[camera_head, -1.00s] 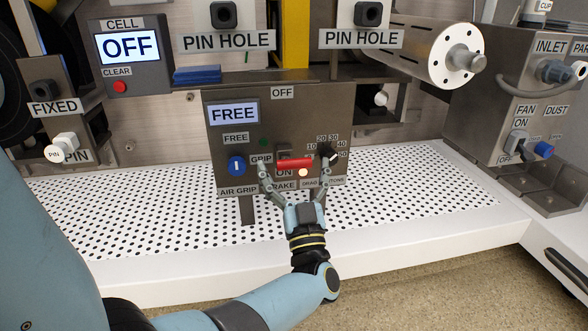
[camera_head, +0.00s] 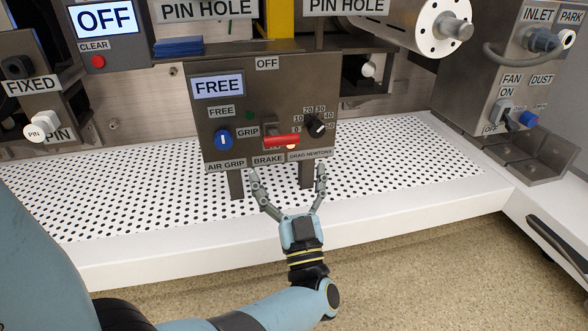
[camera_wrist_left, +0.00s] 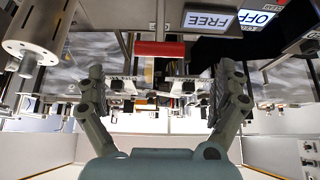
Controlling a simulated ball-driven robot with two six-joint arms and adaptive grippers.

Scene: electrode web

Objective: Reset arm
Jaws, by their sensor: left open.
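My left gripper (camera_head: 288,172) is open and empty in the head view, with its two fingers spread just below the lower edge of the grey control panel (camera_head: 240,122). In the left wrist view the open fingers (camera_wrist_left: 160,82) stand wide apart, and the red brake handle (camera_wrist_left: 160,48) shows above the gap between them. In the head view the red handle (camera_head: 282,140) sits level on the panel, clear of the fingers. The panel's screen (camera_head: 218,86) reads FREE. My right gripper is in neither view.
The panel carries a blue air grip knob (camera_head: 223,139) and a black drag knob (camera_head: 316,127). A perforated white shelf (camera_head: 100,198) runs beneath it. The floor in front is clear.

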